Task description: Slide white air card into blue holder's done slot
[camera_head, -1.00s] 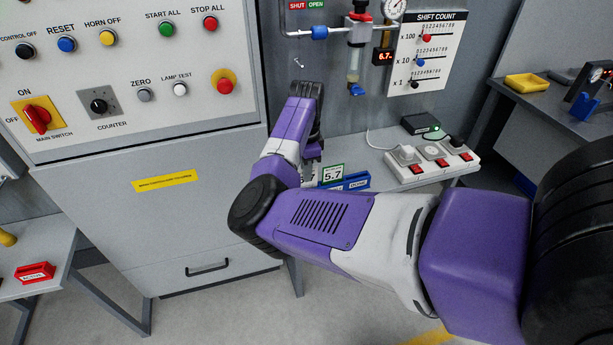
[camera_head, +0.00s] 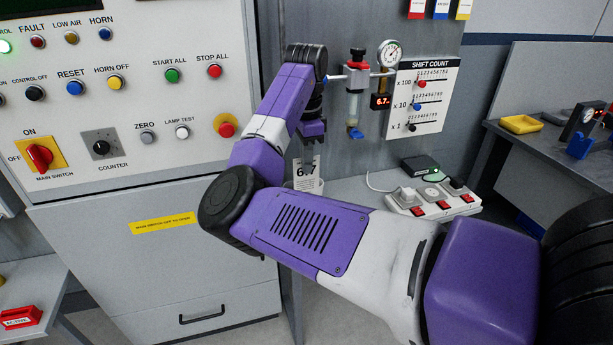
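The white air card (camera_head: 306,171), marked 6.7, hangs upright below my gripper (camera_head: 312,143), just above where my forearm crosses the picture. My gripper points down in front of the grey panel and looks shut on the card's top edge, though its fingertips are small and dark here.
The digital display (camera_head: 381,101) reads 6.7 below a round gauge (camera_head: 389,53). The shift count board (camera_head: 423,96) hangs to the right. A power strip (camera_head: 435,200) and black box (camera_head: 420,165) occupy the bench. The control cabinet (camera_head: 150,190) stands close on the left.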

